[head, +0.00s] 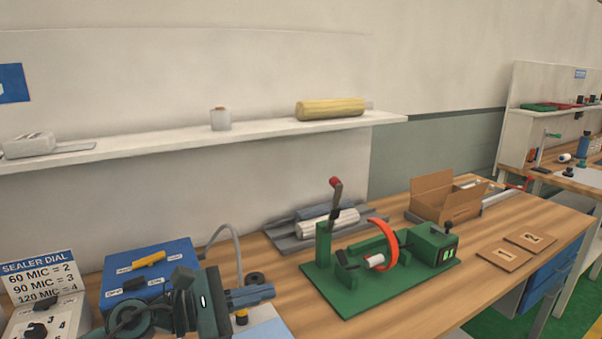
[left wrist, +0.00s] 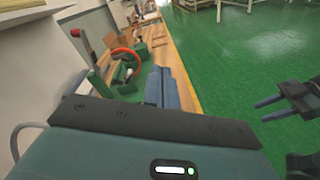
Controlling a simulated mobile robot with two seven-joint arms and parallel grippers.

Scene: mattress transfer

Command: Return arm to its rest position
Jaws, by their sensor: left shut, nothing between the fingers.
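My left gripper (head: 262,294) is at the lower left of the head view, above the near part of the wooden bench. Its blue fingers are together and empty; in the left wrist view the fingers (left wrist: 163,88) point along the bench edge toward the green machine. My right gripper (left wrist: 268,108) shows at the right edge of the left wrist view, over the green floor. Its two blue fingers are apart with nothing between them. It is not seen in the head view.
A green machine (head: 352,304) with a red ring stands on the bench (head: 400,308). A blue box (head: 148,268) and a sealer dial sign (head: 38,276) are near my left arm. A cardboard box (head: 440,204) and two numbered plates (head: 505,257) lie farther right. A shelf (head: 240,134) holds rolls.

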